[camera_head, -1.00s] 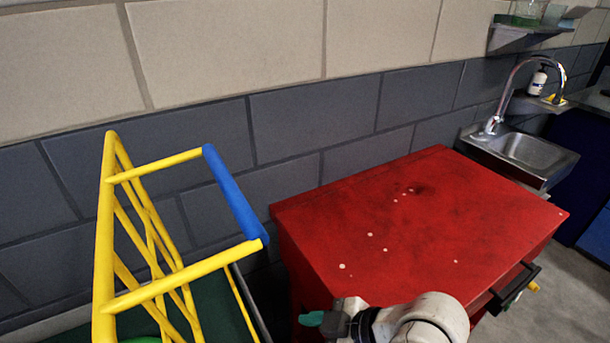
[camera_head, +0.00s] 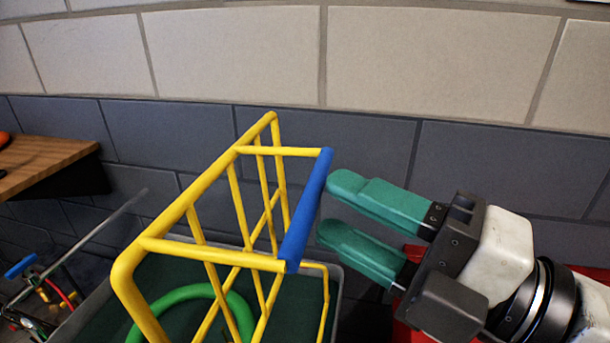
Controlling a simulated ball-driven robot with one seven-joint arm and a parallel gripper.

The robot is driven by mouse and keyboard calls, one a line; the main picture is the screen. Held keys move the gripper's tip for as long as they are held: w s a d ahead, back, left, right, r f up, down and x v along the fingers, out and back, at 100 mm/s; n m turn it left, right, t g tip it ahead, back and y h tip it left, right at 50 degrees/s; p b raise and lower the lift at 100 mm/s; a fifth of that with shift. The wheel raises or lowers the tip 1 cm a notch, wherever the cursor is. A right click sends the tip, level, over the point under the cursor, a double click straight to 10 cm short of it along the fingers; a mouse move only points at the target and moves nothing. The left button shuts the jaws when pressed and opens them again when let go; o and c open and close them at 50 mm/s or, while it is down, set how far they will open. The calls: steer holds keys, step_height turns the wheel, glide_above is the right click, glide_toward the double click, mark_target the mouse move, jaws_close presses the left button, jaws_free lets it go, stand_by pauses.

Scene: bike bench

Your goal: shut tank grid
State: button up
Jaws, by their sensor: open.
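The tank grid (camera_head: 190,205) is a yellow tube frame with crossing bars. It stands raised and tilted up over a grey-rimmed tank (camera_head: 338,290) with a dark green inside. A blue handle bar (camera_head: 308,210) runs along the grid's right side. My gripper (camera_head: 334,210) comes from the right with two green fingers, open and empty. The fingertips are just right of the blue handle in the picture. I cannot tell whether they touch it.
A green ring (camera_head: 180,294) shows in the tank behind the bars. A wooden shelf (camera_head: 45,160) is on the wall at the left, above a bike part with a blue grip (camera_head: 20,266). A red cabinet (camera_head: 408,332) is partly hidden behind my gripper. The wall is close behind.

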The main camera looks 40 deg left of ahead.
steer(key=s+a+p, duration=0.1)
steer(key=a, duration=0.5)
steer(key=shift+r, duration=0.35)
jaws_close()
